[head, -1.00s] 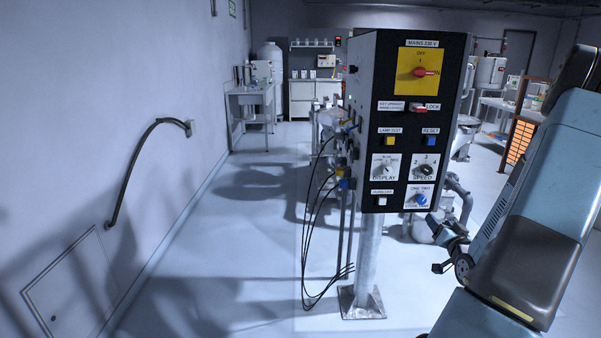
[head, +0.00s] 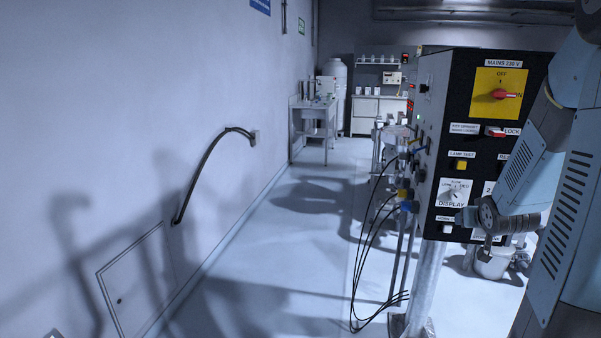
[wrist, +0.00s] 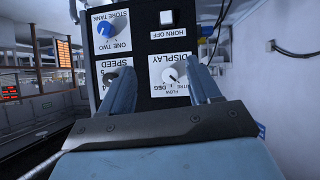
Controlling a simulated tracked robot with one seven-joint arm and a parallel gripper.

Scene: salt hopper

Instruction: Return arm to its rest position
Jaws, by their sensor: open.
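My gripper (head: 474,229) shows small at the end of my blue-grey arm, in front of the lower part of the control panel (head: 437,160) in the head view. In the wrist view my gripper (wrist: 162,84) has its two fingers apart with nothing held between them. Behind them the black panel appears upside down, with the DISPLAY knob (wrist: 171,75) and the blue STORE TANK knob (wrist: 104,29). The gap between fingers and panel is hard to judge. My arm hides the right part of the panel in the head view.
The panel stands on a metal post (head: 427,275) with black cables (head: 366,255) hanging at its left. Open floor lies between wall and post. A workbench (head: 315,108) stands at the back.

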